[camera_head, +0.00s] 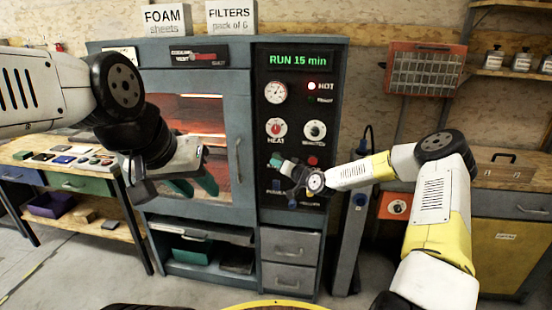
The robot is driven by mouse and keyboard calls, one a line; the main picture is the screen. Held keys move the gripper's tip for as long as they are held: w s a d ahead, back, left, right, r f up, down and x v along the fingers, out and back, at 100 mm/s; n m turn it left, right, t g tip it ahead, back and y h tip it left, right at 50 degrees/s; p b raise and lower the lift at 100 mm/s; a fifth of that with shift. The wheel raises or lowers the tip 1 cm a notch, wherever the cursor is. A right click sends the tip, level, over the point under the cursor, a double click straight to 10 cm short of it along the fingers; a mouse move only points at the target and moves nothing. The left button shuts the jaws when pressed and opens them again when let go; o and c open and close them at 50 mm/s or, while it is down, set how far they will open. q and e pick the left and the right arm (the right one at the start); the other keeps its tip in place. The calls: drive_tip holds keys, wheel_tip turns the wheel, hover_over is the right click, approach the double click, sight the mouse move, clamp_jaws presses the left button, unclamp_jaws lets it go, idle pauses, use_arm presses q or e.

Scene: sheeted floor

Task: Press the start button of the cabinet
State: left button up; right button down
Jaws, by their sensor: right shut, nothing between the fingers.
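The grey cabinet (250,45) stands in the middle with its control panel (262,100) on the right side. The lit display (298,61) reads "RUN 15 min" in green, and a red lamp (311,86) glows beside "HOT". My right gripper (276,162) is shut and empty, with its tips at the lower left of the panel. My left gripper (193,186) is open and empty in front of the cabinet's window.
The oven door (238,130) is closed, with an orange glow behind its window. A drawer or tray front (200,230) sits below. A workbench (85,182) with small items stands left; another bench (515,178) stands right. A blue-topped post (350,235) stands beside the cabinet.

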drive_tip(key=shift+s+a, duration=0.25)
drive_tip(key=shift+s, duration=1)
drive_tip(key=shift+s+a, duration=0.2)
drive_tip(key=shift+s, duration=1)
drive_tip(key=s+d+r+n+g+h, duration=0.1)
drive_tip(key=s+d+r+g+h, duration=0.15)
drive_tip(key=s+d+r, duration=0.55)
drive_tip(key=s+d+r+g+h, duration=0.1)
drive_tip(key=s+r+g+h, duration=0.3)
drive_tip(key=s, duration=0.9)
drive_tip(key=s+d+r+n+h, duration=0.1)
drive_tip(key=s+d+r+h, duration=0.1)
drive_tip(key=s+d+r, duration=0.5)
drive_tip(key=s+a+r+m+y, duration=0.1)
drive_tip(key=s+r, duration=0.1)
drive_tip(key=s, duration=1.1)
drive_tip(key=shift+s+a+g, duration=0.15)
drive_tip(key=shift+s+g, duration=0.2)
drive_tip(key=shift+s, duration=0.05)
